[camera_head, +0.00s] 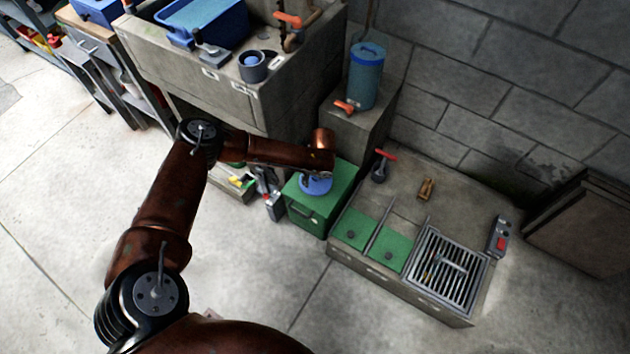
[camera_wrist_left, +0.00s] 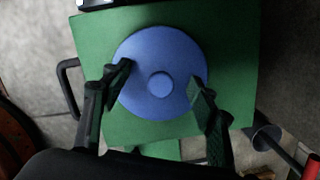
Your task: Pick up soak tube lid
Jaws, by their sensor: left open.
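The soak tube lid, taken to be the round blue disc with a central knob (camera_wrist_left: 160,84), lies on top of a green box (camera_wrist_left: 108,30) in the left wrist view. In the head view the lid (camera_head: 317,186) shows partly below the end of my left arm, on the green box (camera_head: 336,208). My left gripper (camera_wrist_left: 161,82) is open above the lid, with one finger over each side of its rim. I cannot tell whether the fingers touch it. In the head view the fingers are mostly hidden by the wrist. My right gripper is not in view.
A blue cylinder (camera_head: 366,78) stands on a concrete block behind the green box. A low concrete unit with green panels (camera_head: 388,250) and a metal grate (camera_head: 449,268) is to the right. A bench with a blue tub (camera_head: 205,22) is behind left. Floor in front is clear.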

